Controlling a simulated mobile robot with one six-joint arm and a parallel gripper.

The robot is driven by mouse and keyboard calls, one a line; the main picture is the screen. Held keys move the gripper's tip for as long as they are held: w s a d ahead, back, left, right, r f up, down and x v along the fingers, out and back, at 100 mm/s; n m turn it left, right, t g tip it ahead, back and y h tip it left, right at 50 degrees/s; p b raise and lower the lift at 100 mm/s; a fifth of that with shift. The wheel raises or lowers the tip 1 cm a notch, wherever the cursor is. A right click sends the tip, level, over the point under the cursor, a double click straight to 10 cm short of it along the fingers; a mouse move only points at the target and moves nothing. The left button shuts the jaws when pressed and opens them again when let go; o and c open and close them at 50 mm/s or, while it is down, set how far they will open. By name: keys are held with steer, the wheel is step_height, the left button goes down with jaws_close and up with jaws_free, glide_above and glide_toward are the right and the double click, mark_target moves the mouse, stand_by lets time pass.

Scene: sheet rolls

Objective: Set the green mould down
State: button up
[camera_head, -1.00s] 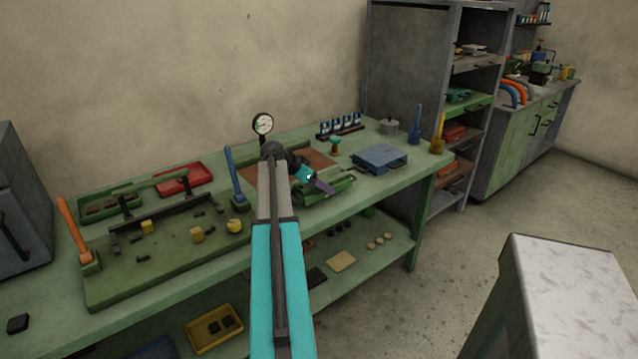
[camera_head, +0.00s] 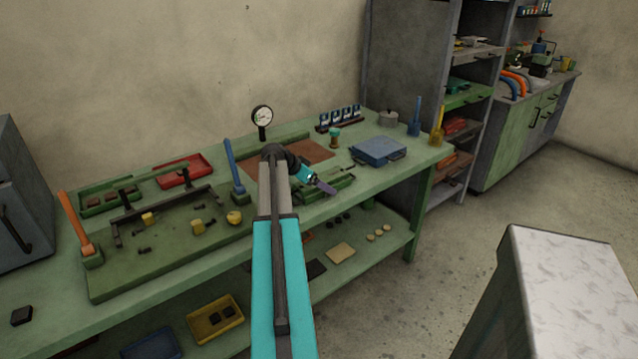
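The green mould (camera_head: 341,186) is a low green block at the front part of the green workbench (camera_head: 385,192), left of the blue mould (camera_head: 378,151). My gripper (camera_head: 322,185) is at the mould's near left side and overlaps it in the picture. A teal part and one grey-purple finger show; the other finger is not clear. My arm hides the mould's left end. I cannot tell whether the fingers grip the mould or whether it rests fully on the bench.
A dial gauge (camera_head: 262,117), a blue lever (camera_head: 235,175) and a brown mat (camera_head: 311,153) are close by. A small green-topped knob (camera_head: 334,138) and a rack of bottles (camera_head: 340,120) stand behind.

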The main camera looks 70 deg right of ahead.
stand_by(0.3)
steer(key=b+v, duration=0.1)
steer(key=v, duration=1.1)
steer(key=shift+s, duration=0.1)
stand_by(0.6)
